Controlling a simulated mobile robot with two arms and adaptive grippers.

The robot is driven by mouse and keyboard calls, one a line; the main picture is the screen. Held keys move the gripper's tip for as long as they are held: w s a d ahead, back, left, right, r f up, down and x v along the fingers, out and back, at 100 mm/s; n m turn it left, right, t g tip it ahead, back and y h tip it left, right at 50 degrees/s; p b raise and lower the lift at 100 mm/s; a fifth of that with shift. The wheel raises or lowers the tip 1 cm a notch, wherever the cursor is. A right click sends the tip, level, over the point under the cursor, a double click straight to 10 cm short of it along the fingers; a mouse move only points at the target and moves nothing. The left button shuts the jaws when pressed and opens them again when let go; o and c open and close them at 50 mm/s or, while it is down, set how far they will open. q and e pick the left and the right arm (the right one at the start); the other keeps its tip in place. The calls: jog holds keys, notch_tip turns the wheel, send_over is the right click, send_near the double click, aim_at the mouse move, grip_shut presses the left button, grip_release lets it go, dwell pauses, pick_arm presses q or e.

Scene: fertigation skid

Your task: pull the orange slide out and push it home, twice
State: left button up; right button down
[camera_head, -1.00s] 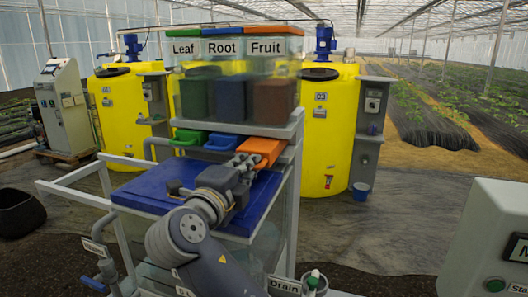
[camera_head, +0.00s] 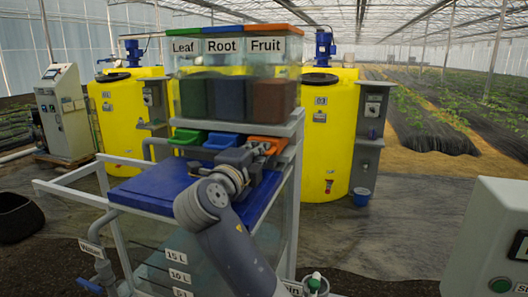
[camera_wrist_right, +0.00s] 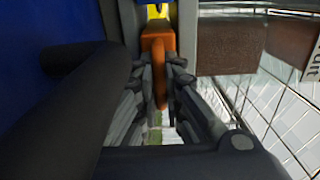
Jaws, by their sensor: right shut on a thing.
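The orange slide (camera_head: 268,142) is under the Fruit hopper (camera_head: 270,88), at the right end of a row with the green slide (camera_head: 187,138) and blue slide (camera_head: 222,141). Its front looks about level with theirs. My right gripper (camera_head: 262,152) is at its front and hides part of it. In the right wrist view, the orange slide (camera_wrist_right: 156,42) has an upright handle between the fingers of my right gripper (camera_wrist_right: 161,100), which are shut on it. My left gripper is not in view.
A blue deck (camera_head: 160,188) lies below the slides, with a white rail (camera_head: 70,190) at its left. Yellow tanks (camera_head: 325,130) stand behind. A grey panel with buttons (camera_head: 490,240) is at the lower right. The floor right of the skid is open.

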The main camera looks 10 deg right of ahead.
jog(key=c, duration=1.5)
grip_release()
